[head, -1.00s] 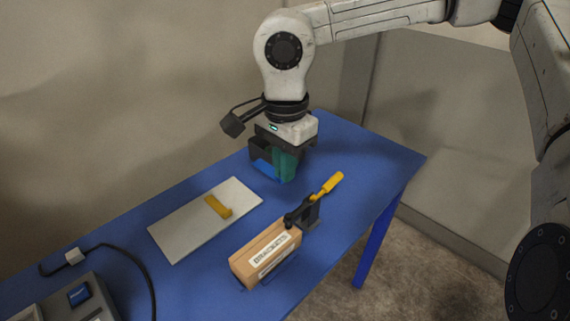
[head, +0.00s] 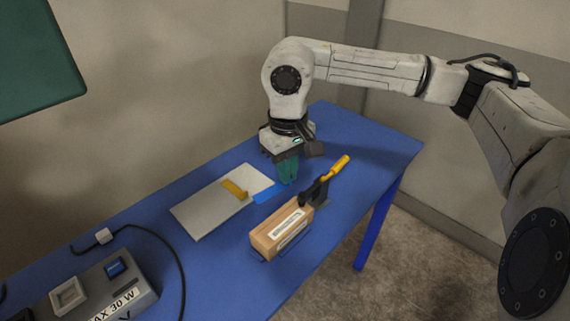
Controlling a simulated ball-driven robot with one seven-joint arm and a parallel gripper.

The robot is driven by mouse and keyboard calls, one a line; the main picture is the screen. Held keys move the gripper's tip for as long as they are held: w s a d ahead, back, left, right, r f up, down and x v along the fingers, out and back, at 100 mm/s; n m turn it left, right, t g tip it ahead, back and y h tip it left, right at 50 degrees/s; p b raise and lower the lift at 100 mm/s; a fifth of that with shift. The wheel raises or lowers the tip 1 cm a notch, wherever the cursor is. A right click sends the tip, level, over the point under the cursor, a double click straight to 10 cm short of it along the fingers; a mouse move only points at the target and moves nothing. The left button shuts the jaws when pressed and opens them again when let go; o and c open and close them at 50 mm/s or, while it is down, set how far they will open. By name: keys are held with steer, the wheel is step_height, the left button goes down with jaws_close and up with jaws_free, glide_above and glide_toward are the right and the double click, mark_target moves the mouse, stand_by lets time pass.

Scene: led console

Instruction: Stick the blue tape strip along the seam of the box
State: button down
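The blue tape strip (head: 265,193) is a short bright blue piece. It reaches left from my gripper's fingertips, over the right edge of the pale board. My gripper (head: 287,180) has teal fingers, points down, and looks shut on the strip's right end; the fingertips' contact is partly hidden. The box (head: 281,231) is a brown carton with a white label, in front of the gripper and apart from the strip. I cannot make out its seam clearly.
A black clamp (head: 315,192) with a yellow handle (head: 340,168) stands at the box's right end. A yellow strip (head: 234,190) lies on the pale board (head: 205,208). A grey console (head: 125,285) with a cable is at front left. The blue table (head: 365,150) is clear at right.

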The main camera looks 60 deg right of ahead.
steer(key=shift+a+f+n, duration=0.15)
steer(key=shift+f+n, duration=0.05)
steer(key=shift+n, duration=0.4)
steer(key=shift+f, duration=0.35)
glide_above(286, 209)
steer(key=shift+f+b, duration=0.35)
steer(key=shift+f, duration=2.65)
steer(key=shift+f+b, duration=0.75)
steer(key=shift+b, duration=0.5)
steer(key=c, duration=1.2)
jaws_free()
steer(key=shift+c, duration=0.2)
steer(key=shift+r, duration=0.1)
